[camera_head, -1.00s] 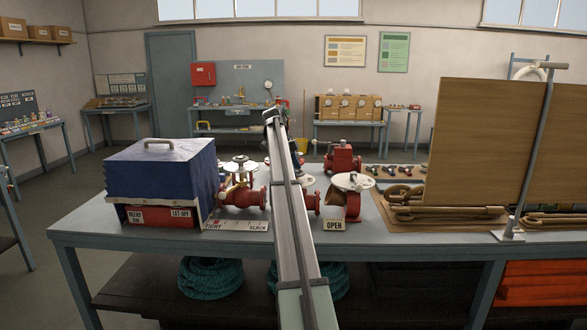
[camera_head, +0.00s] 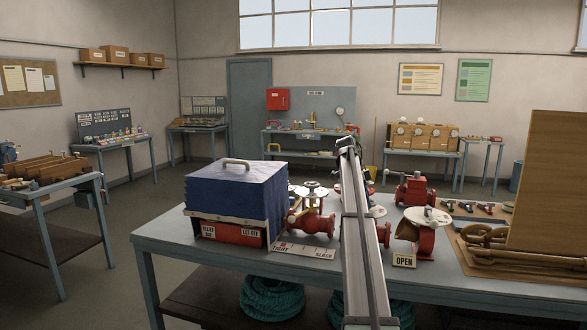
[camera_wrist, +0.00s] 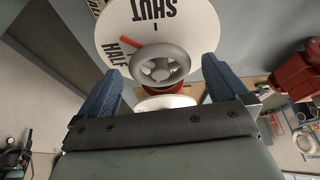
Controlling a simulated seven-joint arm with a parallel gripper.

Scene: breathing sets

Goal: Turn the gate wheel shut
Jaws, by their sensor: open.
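The gate wheel (camera_wrist: 160,65) is a small grey spoked handwheel in the wrist view. It sits over a white dial (camera_wrist: 178,22) with SHUT and HALF printed on it. A short red pointer (camera_wrist: 128,41) lies beside the wheel, near HALF. My gripper (camera_wrist: 163,70) is open, with one blue finger to each side of the wheel. I cannot tell whether either finger touches it. In the head view my arm hides the wheel and gripper; only part of a white dial (camera_head: 377,211) shows beside the arm.
A valve with its own wheel (camera_head: 313,189) stands left of my arm, beside a blue-covered box (camera_head: 240,190). A red valve with a white disc (camera_head: 427,216) and an OPEN sign (camera_head: 403,261) stand to the right. A wooden board (camera_head: 550,185) rises farther right.

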